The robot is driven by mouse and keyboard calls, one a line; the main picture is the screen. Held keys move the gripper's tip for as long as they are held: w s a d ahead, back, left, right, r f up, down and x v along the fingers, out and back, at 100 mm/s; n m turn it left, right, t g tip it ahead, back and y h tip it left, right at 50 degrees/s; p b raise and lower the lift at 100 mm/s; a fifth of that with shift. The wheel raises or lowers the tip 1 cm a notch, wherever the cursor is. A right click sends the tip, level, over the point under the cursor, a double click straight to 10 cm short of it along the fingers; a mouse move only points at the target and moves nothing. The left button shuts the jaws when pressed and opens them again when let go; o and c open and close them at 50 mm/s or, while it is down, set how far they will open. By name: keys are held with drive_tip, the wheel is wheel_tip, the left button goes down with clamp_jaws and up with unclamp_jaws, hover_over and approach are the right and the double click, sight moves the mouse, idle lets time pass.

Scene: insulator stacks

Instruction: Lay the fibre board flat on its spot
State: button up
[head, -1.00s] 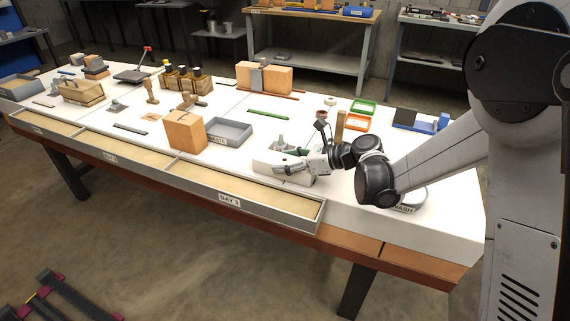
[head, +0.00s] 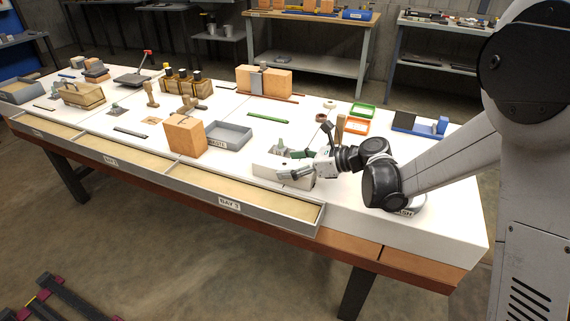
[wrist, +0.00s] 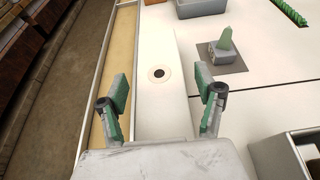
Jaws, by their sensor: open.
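In the wrist view my gripper (wrist: 161,92) straddles a long pale strip with a ringed dark hole (wrist: 158,73). In the head view a whitish slab-like piece (head: 262,172) sits at the fingers, partly hidden by them. I cannot tell for certain whether this is the fibre board. No marked spot for it can be made out.
A green cone-like piece on a grey plate (wrist: 227,48) stands close by. The open BAY 3 drawer (head: 250,203) runs along the front edge. A grey tray (head: 229,136) and wooden block (head: 185,134) are further left. Orange (head: 355,126) and green trays (head: 363,110) lie behind.

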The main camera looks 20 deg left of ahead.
drive_tip(key=p+v, duration=0.1)
drive_tip(key=v, duration=0.9)
drive_tip(key=shift+p, duration=0.35)
drive_tip(key=shift+r, duration=0.1)
drive_tip(key=s+d+r+n+t+h, duration=0.2)
drive_tip(key=s+d+n+h, duration=0.4)
drive_tip(key=s+d+n, duration=0.3)
drive_tip(key=s+d+r+n+t+h, duration=0.3)
drive_tip(key=s+d+r+n+h, duration=0.2)
drive_tip(key=s+d+n, duration=0.5)
drive_tip(key=s+d+h, duration=0.2)
drive_tip(key=s+d, duration=0.4)
drive_tip(key=d, duration=0.3)
drive_tip(key=shift+s+t, duration=0.2)
drive_tip(key=shift+t, duration=0.1)
drive_tip(key=shift+r, duration=0.2)
